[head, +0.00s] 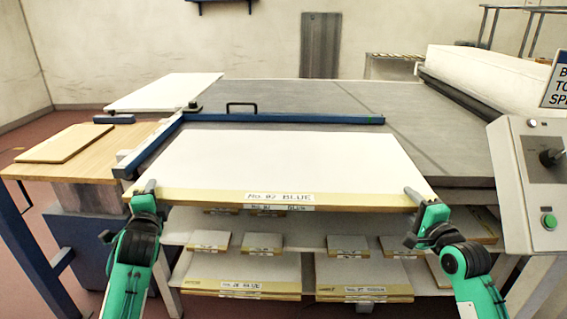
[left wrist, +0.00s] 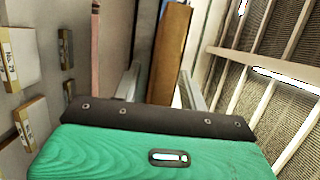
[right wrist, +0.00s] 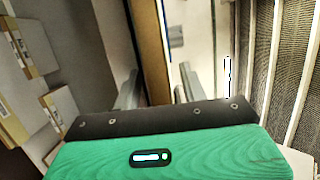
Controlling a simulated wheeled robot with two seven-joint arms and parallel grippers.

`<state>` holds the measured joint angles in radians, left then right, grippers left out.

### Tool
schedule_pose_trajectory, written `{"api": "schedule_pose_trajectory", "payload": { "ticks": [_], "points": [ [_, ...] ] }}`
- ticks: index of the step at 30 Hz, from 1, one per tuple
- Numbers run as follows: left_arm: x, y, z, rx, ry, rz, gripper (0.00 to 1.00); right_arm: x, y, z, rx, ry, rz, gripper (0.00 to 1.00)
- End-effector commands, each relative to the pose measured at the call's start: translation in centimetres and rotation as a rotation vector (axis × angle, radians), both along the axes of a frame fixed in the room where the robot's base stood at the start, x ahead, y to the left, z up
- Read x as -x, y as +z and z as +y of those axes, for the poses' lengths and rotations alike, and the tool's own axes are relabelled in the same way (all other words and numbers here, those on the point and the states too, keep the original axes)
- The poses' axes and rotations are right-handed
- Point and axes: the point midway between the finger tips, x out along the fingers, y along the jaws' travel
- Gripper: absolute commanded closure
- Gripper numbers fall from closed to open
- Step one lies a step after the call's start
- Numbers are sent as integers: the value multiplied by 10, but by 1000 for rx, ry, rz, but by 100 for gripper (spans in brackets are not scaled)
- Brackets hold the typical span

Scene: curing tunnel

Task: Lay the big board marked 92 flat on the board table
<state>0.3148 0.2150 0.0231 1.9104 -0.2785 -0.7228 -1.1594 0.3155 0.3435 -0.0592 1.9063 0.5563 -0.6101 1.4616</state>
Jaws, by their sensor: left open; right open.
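A big white board (head: 290,155) with a pale wood front edge lies flat over the front of the grey board table (head: 445,130). Its label reads "BLUE"; the blurred number looks like 92. Its back is by the blue fence rail (head: 290,119), and its front reaches out past the table's front edge. My left gripper (head: 148,188) is at its front left corner and my right gripper (head: 413,196) at its front right corner. Both are open, with the board's edge between their fingers, as the left wrist view (left wrist: 168,55) and right wrist view (right wrist: 150,55) show.
Below are shelves with several smaller labelled boards (head: 262,243). A wooden side table (head: 85,148) with a small panel stands left. A white panel (head: 165,92) lies at the back left. A control box (head: 535,180) stands close on the right, by a white roller machine (head: 500,80).

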Motion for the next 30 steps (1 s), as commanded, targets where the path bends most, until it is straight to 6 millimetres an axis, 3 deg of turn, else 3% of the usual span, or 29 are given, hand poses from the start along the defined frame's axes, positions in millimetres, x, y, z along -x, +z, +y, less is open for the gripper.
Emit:
{"api": "schedule_pose_trajectory", "payload": {
  "ticks": [6,14,17,21,30],
  "points": [
    [-13,0,3,0,-1,-1,57,-13,0,4,0,0,-1,57],
    [-14,0,4,0,-1,-1,57,-14,0,4,0,0,0,57],
    [-14,0,4,0,-1,-1,71,-14,0,4,0,0,0,71],
    [-14,0,4,0,-1,-1,98,-14,0,4,0,0,0,98],
    [-14,0,4,0,-1,0,100,-13,0,4,0,0,0,100]
  ]
}}
